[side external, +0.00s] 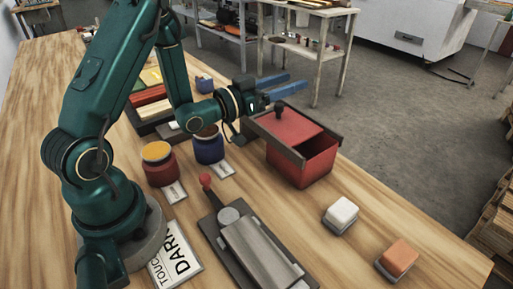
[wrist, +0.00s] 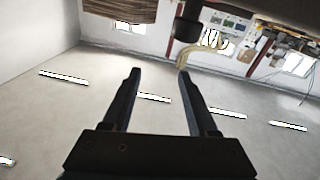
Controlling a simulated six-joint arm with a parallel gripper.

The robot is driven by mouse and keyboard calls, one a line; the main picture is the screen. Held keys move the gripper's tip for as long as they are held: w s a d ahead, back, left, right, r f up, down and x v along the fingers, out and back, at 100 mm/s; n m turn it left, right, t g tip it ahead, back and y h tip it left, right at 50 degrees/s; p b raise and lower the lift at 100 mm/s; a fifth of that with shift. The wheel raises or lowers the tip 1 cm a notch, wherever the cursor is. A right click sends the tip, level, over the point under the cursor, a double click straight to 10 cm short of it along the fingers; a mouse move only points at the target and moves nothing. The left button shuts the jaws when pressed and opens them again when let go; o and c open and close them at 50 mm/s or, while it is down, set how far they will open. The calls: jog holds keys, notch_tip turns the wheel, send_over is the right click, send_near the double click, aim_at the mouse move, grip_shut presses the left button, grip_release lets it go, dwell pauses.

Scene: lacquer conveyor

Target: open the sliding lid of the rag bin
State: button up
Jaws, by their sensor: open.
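The rag bin (side external: 312,168) is a red box with dark grey rails along its top, on the table right of centre in the side external view. Its red sliding lid (side external: 290,128) lies between the rails and carries a small dark knob (side external: 279,109). My gripper (side external: 297,82) has blue fingers, spread apart and level, behind and above the lid's knob, apparently not touching it. In the wrist view my gripper (wrist: 158,72) is open with nothing between its fingers. A dark rounded post (wrist: 187,28) shows beyond the right fingertip; I cannot tell whether it is the knob.
A red jar (side external: 160,170) and a blue jar (side external: 208,148) stand left of the bin. A grey press-like tool (side external: 262,258) with a red-knobbed handle lies in front. A white block (side external: 341,213) and an orange block (side external: 400,257) sit at the right. Bare table separates them.

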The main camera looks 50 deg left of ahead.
aim_at(276, 108)
jog(key=s+f+y, duration=0.1)
jog(key=f, duration=0.1)
jog(key=f+n+y, duration=0.1)
jog(key=f+y, duration=0.1)
jog(key=s+f+n+g+y, duration=0.1)
jog(key=y, duration=0.1)
jog(key=shift+s+a+f, duration=0.2)
jog(key=shift+s+f, duration=0.1)
jog(key=shift+f, duration=0.1)
jog(key=shift+w+a, duration=0.2)
jog(key=shift+w, duration=0.6)
jog(key=shift+w+a, duration=0.2)
jog(key=shift+w, duration=0.6)
jog(key=shift+w+a, duration=0.2)
jog(key=shift+w, duration=0.6)
grip_shut()
